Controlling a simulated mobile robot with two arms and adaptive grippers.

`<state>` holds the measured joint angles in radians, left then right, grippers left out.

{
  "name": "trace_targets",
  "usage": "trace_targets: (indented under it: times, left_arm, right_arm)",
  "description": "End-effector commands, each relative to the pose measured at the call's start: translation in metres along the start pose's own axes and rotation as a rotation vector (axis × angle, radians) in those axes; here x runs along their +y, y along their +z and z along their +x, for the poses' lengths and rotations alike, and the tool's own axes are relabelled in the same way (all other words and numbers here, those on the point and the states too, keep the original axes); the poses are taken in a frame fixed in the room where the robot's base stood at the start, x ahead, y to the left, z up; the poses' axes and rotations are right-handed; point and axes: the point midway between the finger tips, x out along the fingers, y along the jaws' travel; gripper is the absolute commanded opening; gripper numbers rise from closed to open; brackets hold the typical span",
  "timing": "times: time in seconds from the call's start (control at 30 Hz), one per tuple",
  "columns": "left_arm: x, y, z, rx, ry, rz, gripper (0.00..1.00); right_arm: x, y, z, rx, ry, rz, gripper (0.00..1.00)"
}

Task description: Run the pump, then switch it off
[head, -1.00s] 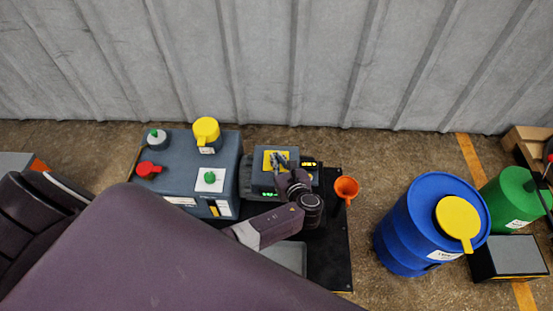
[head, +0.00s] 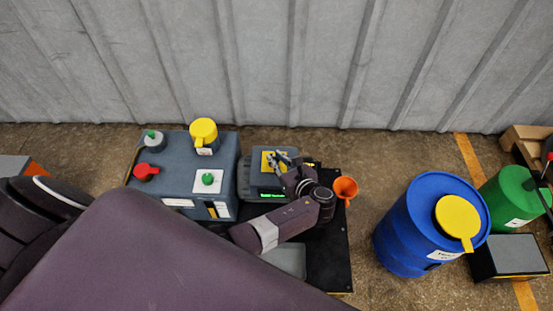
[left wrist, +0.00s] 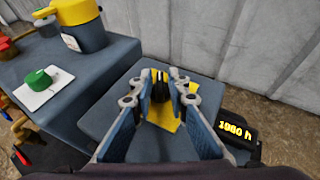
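The pump unit is the small dark grey box (head: 256,184) on the black platform. It has a yellow plate (head: 266,160) on top and a lit green display (head: 272,195) in front. In the left wrist view, a black knob (left wrist: 160,91) stands on the yellow plate (left wrist: 163,118). My left gripper (head: 280,156) is over the plate. In the left wrist view its fingers (left wrist: 160,78) are apart, one on each side of the knob; I cannot tell whether they touch it. My right gripper is out of view.
A larger grey cabinet (head: 165,185) with red (head: 146,172), green (head: 208,179) and yellow (head: 203,130) controls stands close left. An orange funnel (head: 345,187) is close right. A blue drum (head: 400,235) stands further right. A ribbed wall rises behind.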

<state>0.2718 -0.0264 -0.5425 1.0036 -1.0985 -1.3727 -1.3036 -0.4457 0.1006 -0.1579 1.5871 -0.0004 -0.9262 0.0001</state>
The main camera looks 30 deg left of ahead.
Motion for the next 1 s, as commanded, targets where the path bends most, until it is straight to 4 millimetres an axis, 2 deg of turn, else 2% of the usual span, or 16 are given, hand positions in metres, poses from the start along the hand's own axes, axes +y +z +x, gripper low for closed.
trace_targets:
  times: [0.33,0.47,0.8,1.0]
  left_arm:
    - [0.0,-0.002,-0.001,0.003,-0.001,0.002,0.25]
    - [0.0,-0.002,-0.011,0.003,-0.002,0.001,0.25]
    - [0.0,-0.002,-0.08,0.005,-0.002,0.001,0.25]
    - [0.0,-0.002,-0.11,0.003,0.0,0.001,0.25]
  right_arm:
    - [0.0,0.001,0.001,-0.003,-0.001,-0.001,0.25]
    - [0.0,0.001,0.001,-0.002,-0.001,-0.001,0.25]
    - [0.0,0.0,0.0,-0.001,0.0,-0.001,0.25]
    - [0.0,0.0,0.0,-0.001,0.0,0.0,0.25]
